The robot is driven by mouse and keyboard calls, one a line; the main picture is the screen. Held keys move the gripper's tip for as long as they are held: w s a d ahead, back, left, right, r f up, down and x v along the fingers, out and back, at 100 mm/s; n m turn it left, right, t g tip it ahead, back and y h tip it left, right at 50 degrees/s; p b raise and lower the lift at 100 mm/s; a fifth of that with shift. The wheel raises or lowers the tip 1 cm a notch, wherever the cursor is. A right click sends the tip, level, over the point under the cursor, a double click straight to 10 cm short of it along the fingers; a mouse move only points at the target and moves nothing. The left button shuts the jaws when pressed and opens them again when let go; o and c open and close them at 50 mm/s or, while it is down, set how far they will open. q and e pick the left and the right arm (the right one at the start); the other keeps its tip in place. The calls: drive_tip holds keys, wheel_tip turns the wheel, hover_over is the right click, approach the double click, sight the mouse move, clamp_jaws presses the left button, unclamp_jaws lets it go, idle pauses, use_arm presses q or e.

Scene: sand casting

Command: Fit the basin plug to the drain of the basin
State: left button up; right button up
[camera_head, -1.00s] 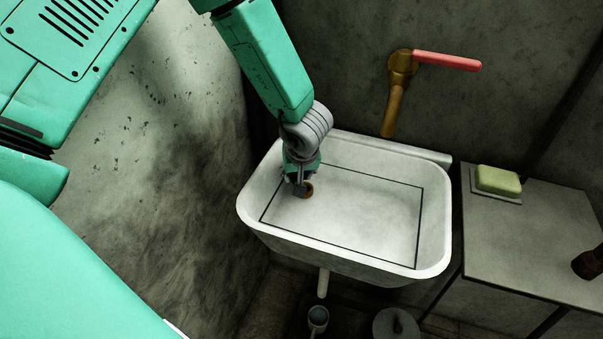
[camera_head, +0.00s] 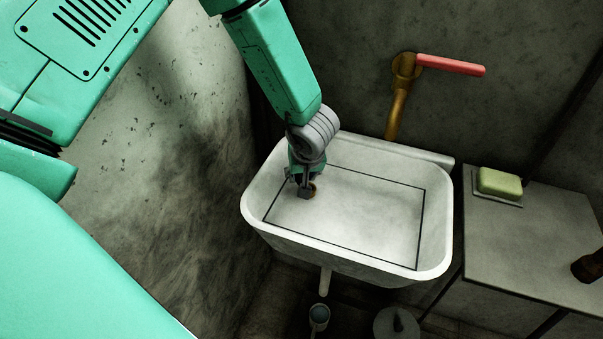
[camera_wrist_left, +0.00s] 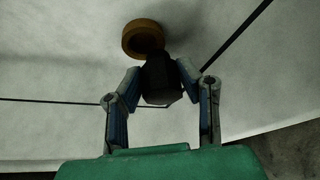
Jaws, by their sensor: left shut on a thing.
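The white basin (camera_head: 445,235) is against the wall, with a black line marked around its floor. Its drain is a brass ring (camera_head: 313,189) at the left of the floor, partly hidden by my left gripper (camera_head: 303,186). The drain also shows in the left wrist view (camera_wrist_left: 143,34). There my left gripper (camera_wrist_left: 160,92) is shut on the dark basin plug (camera_wrist_left: 160,76). The plug overlaps the near edge of the ring in that view. I cannot tell whether it touches the ring. My right gripper is not in view.
A brass tap (camera_head: 400,95) with a red handle (camera_head: 450,65) is on the wall above the basin. A side table (camera_head: 520,235) at the right bears green soap (camera_head: 500,183) on a dish and a dark brown object (camera_head: 590,266). A pale pipe (camera_head: 326,282) hangs below the basin.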

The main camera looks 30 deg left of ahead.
use_arm(q)
drive_tip(key=shift+d+r+p, duration=0.25)
drive_tip(key=shift+d+p, duration=0.1)
drive_tip(key=shift+d, duration=0.85)
drive_tip(key=shift+a+f, duration=0.2)
drive_tip(key=shift+a, duration=0.35)
drive_tip(key=shift+d+f, duration=0.4)
drive_tip(key=shift+a+f+b, duration=0.3)
drive_tip(key=shift+f+b, duration=0.2)
drive_tip(key=shift+f, duration=0.2)
drive_tip(key=o, duration=1.3)
drive_tip(key=shift+d, duration=0.15)
drive_tip(key=shift+c, duration=0.2)
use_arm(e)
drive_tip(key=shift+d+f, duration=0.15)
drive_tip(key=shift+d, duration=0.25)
use_arm(q)
drive_tip(key=shift+d, duration=0.1)
drive_tip(key=shift+r, duration=0.2)
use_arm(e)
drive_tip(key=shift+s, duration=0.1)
